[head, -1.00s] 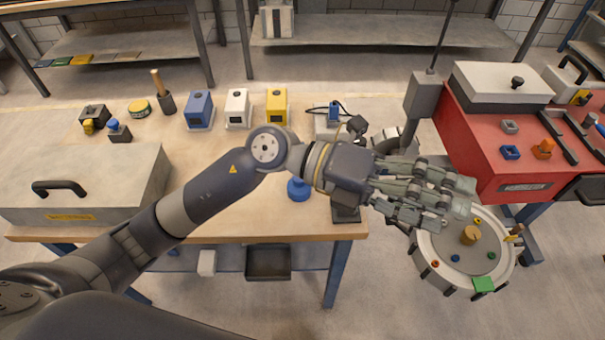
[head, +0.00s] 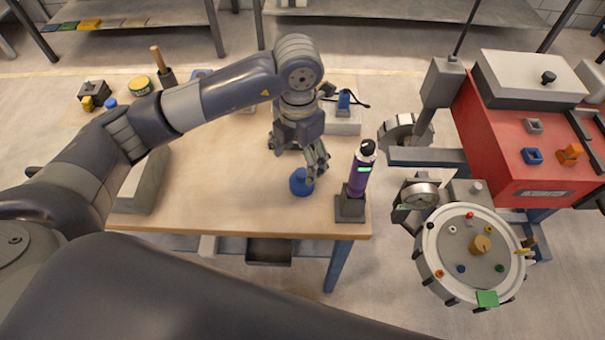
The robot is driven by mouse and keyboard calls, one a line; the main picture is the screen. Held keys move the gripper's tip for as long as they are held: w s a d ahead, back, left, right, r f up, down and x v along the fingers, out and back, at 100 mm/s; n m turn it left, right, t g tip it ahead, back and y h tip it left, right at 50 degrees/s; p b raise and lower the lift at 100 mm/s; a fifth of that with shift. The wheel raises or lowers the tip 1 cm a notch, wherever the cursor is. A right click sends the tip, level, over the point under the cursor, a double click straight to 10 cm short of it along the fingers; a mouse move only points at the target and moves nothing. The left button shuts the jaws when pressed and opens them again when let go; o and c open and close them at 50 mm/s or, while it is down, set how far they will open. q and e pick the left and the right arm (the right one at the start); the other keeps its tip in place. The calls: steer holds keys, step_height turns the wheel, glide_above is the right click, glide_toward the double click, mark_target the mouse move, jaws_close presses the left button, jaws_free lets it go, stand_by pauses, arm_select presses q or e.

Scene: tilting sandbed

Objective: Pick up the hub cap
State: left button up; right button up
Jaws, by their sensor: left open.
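A brass-coloured round cap (head: 481,245) stands at the centre of the round sandbed (head: 430,254) at the lower right; it looks like the hub cap. My left gripper (head: 312,166) points down over the right part of the wooden table, far to the left of the cap. It is open, with nothing seen between its fingers. Its fingertips are close to a blue knobbed object (head: 301,184); I cannot tell whether they touch it. My right gripper is not in view.
A purple bottle-like tool (head: 360,176) stands in a dark holder at the table's right corner. A round gauge (head: 420,196) and a red cabinet (head: 490,130) are beside and behind the sandbed. Small coloured pieces lie around the cap.

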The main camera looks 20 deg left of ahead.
mark_target(302, 172)
arm_select(q)
steer(key=shift+f, duration=0.65)
steer(key=f, duration=0.1)
steer(key=f+p, duration=0.1)
steer(key=f, duration=0.2)
steer(key=shift+d+f+p, duration=0.25)
steer(key=shift+d+p, duration=0.05)
steer(key=shift+p, duration=0.05)
steer(key=shift+w+f, duration=0.1)
steer(key=shift+f, duration=0.25)
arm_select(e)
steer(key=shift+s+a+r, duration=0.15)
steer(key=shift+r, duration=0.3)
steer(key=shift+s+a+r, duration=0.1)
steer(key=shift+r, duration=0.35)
arm_select(q)
steer(key=shift+c, duration=0.4)
steer(key=c, duration=1)
